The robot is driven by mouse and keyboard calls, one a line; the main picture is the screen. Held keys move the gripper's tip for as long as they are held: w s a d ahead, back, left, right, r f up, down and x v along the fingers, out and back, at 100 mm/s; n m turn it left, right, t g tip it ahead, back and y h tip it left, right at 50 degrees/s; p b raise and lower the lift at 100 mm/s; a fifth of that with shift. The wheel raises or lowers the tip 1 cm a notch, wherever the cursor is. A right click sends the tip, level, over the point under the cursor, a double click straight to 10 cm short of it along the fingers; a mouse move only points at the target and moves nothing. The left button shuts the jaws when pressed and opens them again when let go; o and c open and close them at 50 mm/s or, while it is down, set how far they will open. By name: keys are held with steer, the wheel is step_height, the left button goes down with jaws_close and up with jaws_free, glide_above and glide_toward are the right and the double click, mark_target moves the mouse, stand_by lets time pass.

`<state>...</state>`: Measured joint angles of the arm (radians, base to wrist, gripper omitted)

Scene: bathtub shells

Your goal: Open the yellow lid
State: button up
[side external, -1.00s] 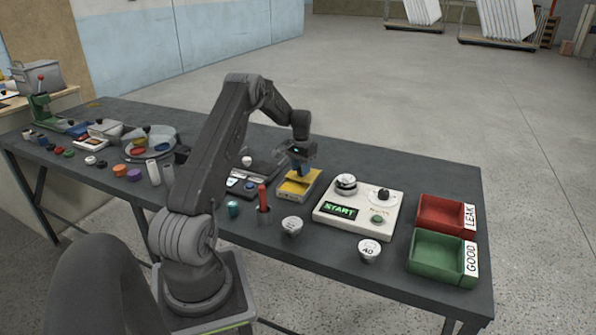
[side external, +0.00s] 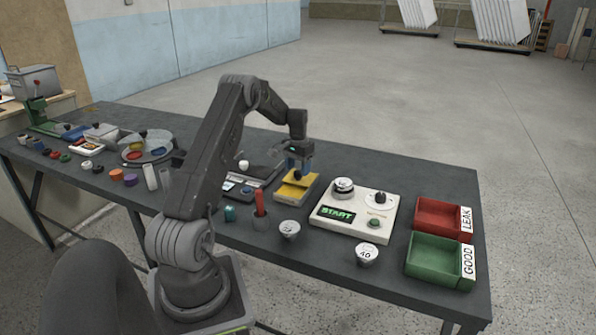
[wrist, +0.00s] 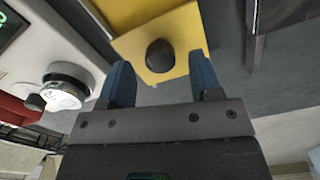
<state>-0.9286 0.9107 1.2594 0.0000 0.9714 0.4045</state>
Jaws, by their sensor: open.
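The yellow lid (side external: 292,188) lies flat on a small box near the middle of the table, left of the white START panel. In the wrist view the yellow lid (wrist: 185,35) fills the upper middle, with a round black knob (wrist: 160,56) on it. My gripper (side external: 299,172) is over the lid, pointing down. In the wrist view its two blue fingers (wrist: 163,80) are open, one on each side of the knob, with gaps between them and it. Whether the fingertips touch the lid cannot be told.
The white START panel (side external: 340,232) with dials stands right of the lid. A red bin (side external: 428,214) and a green bin (side external: 422,258) are at the right end. A red-topped cylinder (side external: 260,205) and small white round pieces (side external: 289,229) stand in front of the lid.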

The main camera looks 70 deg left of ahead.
mark_target(298, 172)
step_height(298, 172, up, 12)
stand_by(0.4)
steer(key=shift+r, duration=0.1)
steer(key=d+r+m+t, duration=0.1)
steer(key=d+r, duration=0.3)
steer(key=d, duration=0.5)
steer(key=d+r+m+y, duration=0.1)
steer(key=d+r, duration=0.4)
steer(key=d, duration=0.3)
steer(key=d+r+m+t, duration=0.1)
steer(key=d+r, duration=0.3)
steer(key=d, duration=0.5)
steer(key=s+d+f+m+t, duration=0.1)
steer(key=s+d, duration=0.7)
steer(key=d, duration=0.2)
steer(key=s+d+f+m+t+h, duration=0.1)
steer(key=s+d+m+t, duration=0.1)
steer(key=s+d, duration=0.6)
steer(key=shift+s+d+f+t, duration=0.25)
steer(key=shift+s+d+t, duration=0.05)
steer(key=shift+d, duration=0.75)
